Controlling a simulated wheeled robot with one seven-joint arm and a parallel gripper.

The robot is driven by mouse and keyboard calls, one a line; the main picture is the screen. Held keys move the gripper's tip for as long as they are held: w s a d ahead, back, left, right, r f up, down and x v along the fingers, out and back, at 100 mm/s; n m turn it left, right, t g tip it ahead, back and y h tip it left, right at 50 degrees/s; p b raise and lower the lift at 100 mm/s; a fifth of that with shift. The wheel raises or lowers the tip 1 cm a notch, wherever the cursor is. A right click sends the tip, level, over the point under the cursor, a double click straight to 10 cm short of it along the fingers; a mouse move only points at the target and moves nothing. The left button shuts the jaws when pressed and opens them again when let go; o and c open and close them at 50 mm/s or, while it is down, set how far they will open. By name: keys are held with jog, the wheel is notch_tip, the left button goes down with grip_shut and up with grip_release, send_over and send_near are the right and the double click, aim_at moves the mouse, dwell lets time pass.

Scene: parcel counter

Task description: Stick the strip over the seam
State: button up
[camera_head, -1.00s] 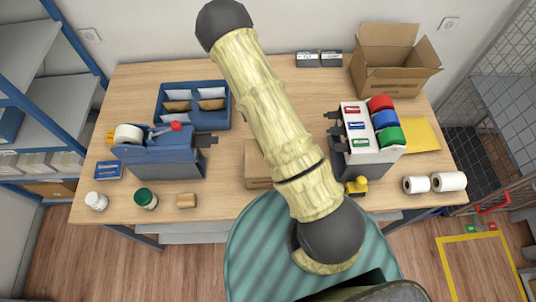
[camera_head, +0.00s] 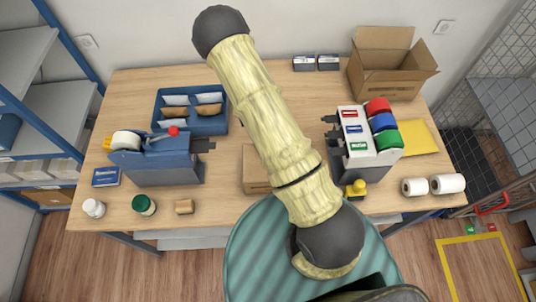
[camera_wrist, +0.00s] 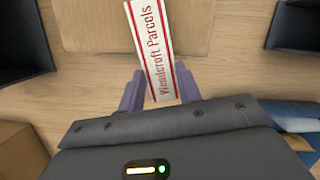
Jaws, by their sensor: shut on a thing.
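The strip (camera_wrist: 152,35) is white with red edges and red lettering ending in "Parcels". In the wrist view it stands out between the two purple fingers of my gripper (camera_wrist: 159,80), which is shut on its near end. The strip's far end runs out of the top of that view, in front of the brown carton (camera_wrist: 85,25). I cannot tell whether it touches the carton. In the head view the carton (camera_head: 254,172) lies on the counter, partly hidden by my arm. My gripper is hidden there, and the seam cannot be made out.
On the counter (camera_head: 225,205), a blue dispenser (camera_head: 155,165) stands left and a white dispenser with coloured rolls (camera_head: 358,150) stands right. A yellow duck (camera_head: 357,188) is beside it. An open box (camera_head: 388,80) is at the back right. Bare wood surrounds the carton's left side.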

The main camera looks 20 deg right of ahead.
jog(key=shift+w+f+b, duration=0.25)
jog(key=shift+w+b, duration=0.2)
jog(key=shift+b, duration=0.1)
jog(key=w+r+m+b, duration=0.3)
jog(key=w+r+b, duration=0.1)
jog(key=b, duration=0.4)
jog(key=shift+w+y, duration=0.4)
jog(key=shift+w, duration=0.25)
jog(key=shift+d, duration=0.15)
jog(key=shift+r, duration=0.1)
